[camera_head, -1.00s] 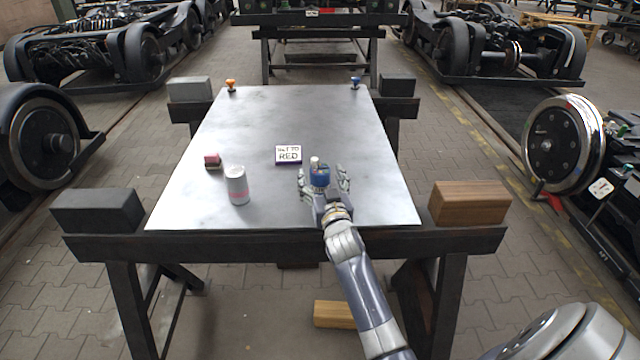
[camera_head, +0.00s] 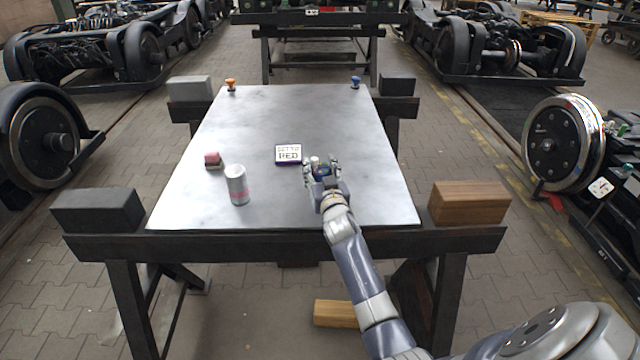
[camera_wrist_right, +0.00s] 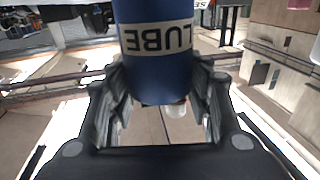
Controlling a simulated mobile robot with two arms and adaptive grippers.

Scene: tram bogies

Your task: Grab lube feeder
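The lube feeder (camera_wrist_right: 155,60) is a dark blue cylinder with a pale band reading LUBE, upside down in the right wrist view. A whitish tip shows below it there. In the head view the lube feeder (camera_head: 322,171) is mostly hidden by my right gripper (camera_head: 322,170), near the front right of the metal table top. The gripper's fingers are closed in on both sides of the feeder and appear to touch it. I cannot tell whether the feeder is clear of the table. My left gripper is not in view.
Orange (camera_head: 231,84) and blue (camera_head: 355,82) knobs stand at the far corners. The table's middle and back are mostly clear.

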